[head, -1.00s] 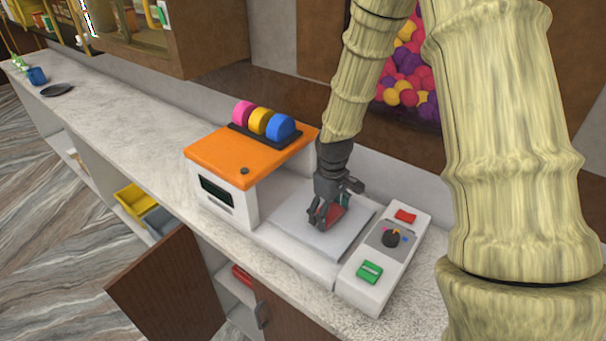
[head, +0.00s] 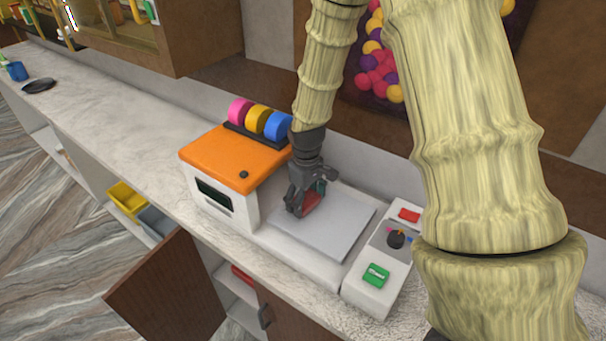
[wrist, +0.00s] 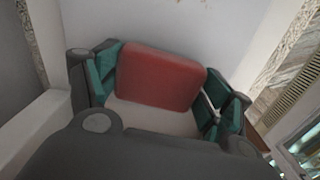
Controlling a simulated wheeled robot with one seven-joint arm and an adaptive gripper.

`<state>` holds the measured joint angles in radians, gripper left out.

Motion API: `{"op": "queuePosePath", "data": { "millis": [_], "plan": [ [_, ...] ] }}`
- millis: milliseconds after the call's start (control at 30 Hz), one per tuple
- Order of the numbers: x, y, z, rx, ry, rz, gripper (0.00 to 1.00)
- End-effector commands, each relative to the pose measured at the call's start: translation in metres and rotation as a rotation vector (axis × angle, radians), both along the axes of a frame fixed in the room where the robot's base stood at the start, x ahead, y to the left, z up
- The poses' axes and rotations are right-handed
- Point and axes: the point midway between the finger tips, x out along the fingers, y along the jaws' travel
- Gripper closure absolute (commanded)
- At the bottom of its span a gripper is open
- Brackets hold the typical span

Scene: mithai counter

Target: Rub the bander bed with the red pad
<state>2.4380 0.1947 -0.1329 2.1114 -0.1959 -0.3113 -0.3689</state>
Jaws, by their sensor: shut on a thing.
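My gripper (head: 301,207) is shut on the red pad (head: 311,202). In the wrist view the red pad (wrist: 158,77) sits between the green-lined fingers. The bander bed (head: 340,232) is the flat pale plate between the orange-topped housing and the control panel. My gripper is low over the bed's left part, close to the orange-topped housing. The pad appears down at the bed's surface, but I cannot tell for sure that it touches. The pad's far side is partly hidden by the fingers.
The orange-topped housing (head: 225,160) carries pink, yellow and blue rolls and stands left of the bed. The control panel (head: 385,265) with red and green buttons is at right. An open cabinet door (head: 170,290) hangs below the counter. The counter (head: 110,125) is mostly clear further left.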

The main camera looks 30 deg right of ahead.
Motion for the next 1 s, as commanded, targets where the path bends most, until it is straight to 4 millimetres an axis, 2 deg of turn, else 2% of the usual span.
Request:
{"op": "queuePosePath", "data": {
  "millis": [33,600,733,1000],
  "plan": [
    [0.000,0.000,0.019,0.000,-0.002,0.001,0.58],
    [0.002,0.005,0.069,0.000,0.001,0.008,0.59],
    [0.002,0.005,0.076,0.000,0.001,0.009,0.59],
    [0.003,0.006,0.076,0.000,0.001,0.010,0.59]
  ]
}}
